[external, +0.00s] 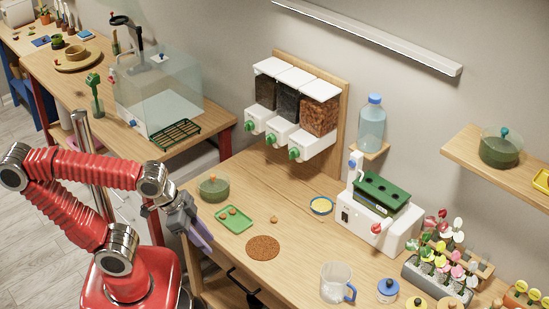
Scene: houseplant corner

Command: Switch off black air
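No part is clearly readable as the black air switch at this size. A white machine (372,226) with a green tray on top stands at the right of the table; it has a small dark mark on its front and a red knob (377,228). A clear tank (160,95) with a black fixture (130,30) behind it stands on the left bench. My gripper (200,238) hangs at the table's left edge, pointing down, left of the green tray.
A green tray (233,219), brown round mat (263,248), green bowl (213,187), glass mug (337,282) and yellow-filled dish (321,206) lie on the table. Dispensers (293,112) hang on the wall. Potted flowers (440,260) crowd the right. The middle of the table is fairly clear.

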